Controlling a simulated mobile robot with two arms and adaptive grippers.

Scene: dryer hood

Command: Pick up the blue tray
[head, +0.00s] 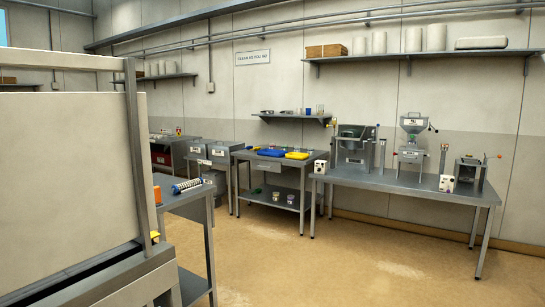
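The blue tray (271,153) lies on top of a small grey metal table (309,159) against the far wall. A yellow tray (297,155) lies just right of it on the same table top. The blue tray looks small at this distance, and I cannot tell what is in it. Neither of my grippers shows in the head view.
A large pale panel in a grey frame (128,160) blocks the near left. Behind it stands a metal bench (172,192). A long table with machines (400,180) stands right of the tray table. The tan floor (330,260) in the middle is clear.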

